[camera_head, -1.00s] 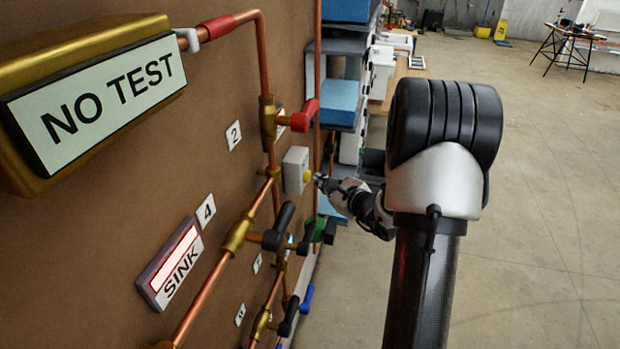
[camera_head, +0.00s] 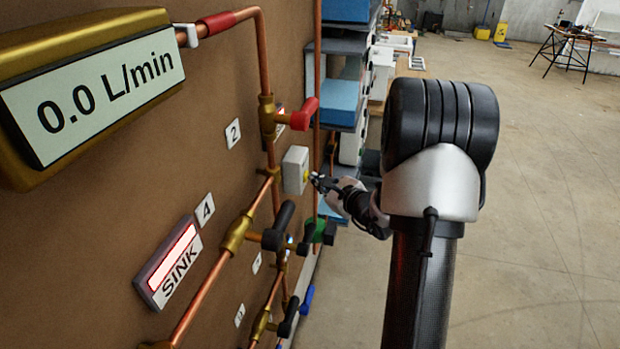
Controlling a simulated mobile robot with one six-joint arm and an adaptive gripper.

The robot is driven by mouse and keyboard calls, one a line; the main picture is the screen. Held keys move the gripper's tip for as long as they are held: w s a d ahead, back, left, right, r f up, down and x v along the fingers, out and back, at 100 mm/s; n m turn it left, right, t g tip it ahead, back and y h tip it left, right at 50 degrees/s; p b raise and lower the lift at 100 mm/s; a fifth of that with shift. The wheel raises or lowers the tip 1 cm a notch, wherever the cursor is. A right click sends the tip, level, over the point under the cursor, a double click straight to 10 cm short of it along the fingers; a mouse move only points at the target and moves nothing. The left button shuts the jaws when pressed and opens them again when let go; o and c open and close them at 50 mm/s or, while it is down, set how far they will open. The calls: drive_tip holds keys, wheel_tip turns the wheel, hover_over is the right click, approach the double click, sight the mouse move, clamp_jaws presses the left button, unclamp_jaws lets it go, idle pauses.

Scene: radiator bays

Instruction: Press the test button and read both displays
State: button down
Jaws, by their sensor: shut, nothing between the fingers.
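A brass-cased display (camera_head: 98,100) at the upper left reads "0.0 L/min". The test button (camera_head: 307,175) is a small yellow knob on a white box (camera_head: 293,170) fixed to the board. My gripper (camera_head: 316,179) is shut with nothing in it, and its tips are at the button, seemingly touching it. The tips partly cover the button.
Copper pipes with a red-handled valve (camera_head: 303,114) and a black-handled valve (camera_head: 279,227) stand out from the brown board (camera_head: 120,210) around the box. Shelves with blue bins (camera_head: 341,101) stand behind. Open concrete floor (camera_head: 550,200) lies to the right.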

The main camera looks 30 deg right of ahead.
drive_tip(key=shift+d, duration=0.1)
drive_tip(key=shift+s+d, duration=0.5)
drive_tip(key=shift+s, duration=0.2)
drive_tip(key=s+d, duration=0.3)
drive_tip(key=shift+s+d+b, duration=0.15)
drive_tip(key=shift+s+b, duration=0.15)
drive_tip(key=shift+s, duration=0.1)
idle(0.9)
